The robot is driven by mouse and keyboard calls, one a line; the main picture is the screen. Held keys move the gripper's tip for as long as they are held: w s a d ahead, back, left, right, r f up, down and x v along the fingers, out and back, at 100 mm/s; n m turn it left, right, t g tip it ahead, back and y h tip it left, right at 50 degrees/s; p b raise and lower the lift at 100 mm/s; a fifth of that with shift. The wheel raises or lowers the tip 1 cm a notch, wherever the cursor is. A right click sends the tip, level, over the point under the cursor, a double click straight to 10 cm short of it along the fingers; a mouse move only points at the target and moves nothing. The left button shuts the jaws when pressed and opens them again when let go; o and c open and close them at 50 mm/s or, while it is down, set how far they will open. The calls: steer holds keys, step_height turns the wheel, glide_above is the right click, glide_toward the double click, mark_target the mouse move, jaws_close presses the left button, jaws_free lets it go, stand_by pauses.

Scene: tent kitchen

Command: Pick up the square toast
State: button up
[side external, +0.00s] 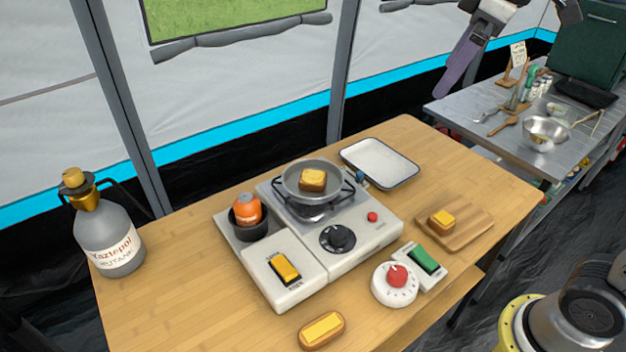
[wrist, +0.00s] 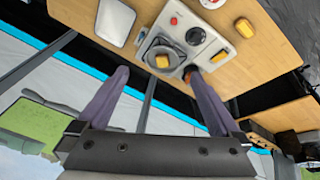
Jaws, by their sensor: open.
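A squarish toast with a yellow top (side external: 313,180) sits in the grey frying pan (side external: 290,188) on the stove. It also shows in the wrist view (wrist: 162,61). Another squarish yellow-topped toast (side external: 441,219) lies on a wooden board (side external: 474,222) at the right of the table. A longer, rounded yellow-topped toast (side external: 321,329) lies at the table's front edge. My gripper (wrist: 157,74) is open and empty, its two purple-grey fingers wide apart. In the side view, a finger (side external: 462,62) hangs high at the top right, well away from all the toast.
The stove (side external: 376,232) has a dark knob and an orange can in a black holder. A white tray (side external: 381,162) lies behind it, a red-knobbed timer (side external: 394,284) in front. A large grey bottle (side external: 109,243) stands left. A metal side table (side external: 470,105) holds utensils.

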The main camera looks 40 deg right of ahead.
steer(key=w+a+f+n+g, duration=0.1)
steer(key=w+a+n, duration=0.1)
steer(key=w, duration=0.9)
steer(key=n+g, duration=0.1)
steer(key=g, duration=0.2)
glide_above(313, 176)
step_height(313, 176, down, 25)
steer(key=shift+f, duration=3.05)
steer(key=c, duration=1.5)
steer(key=shift+o, duration=0.2)
steer(key=shift+r, duration=0.15)
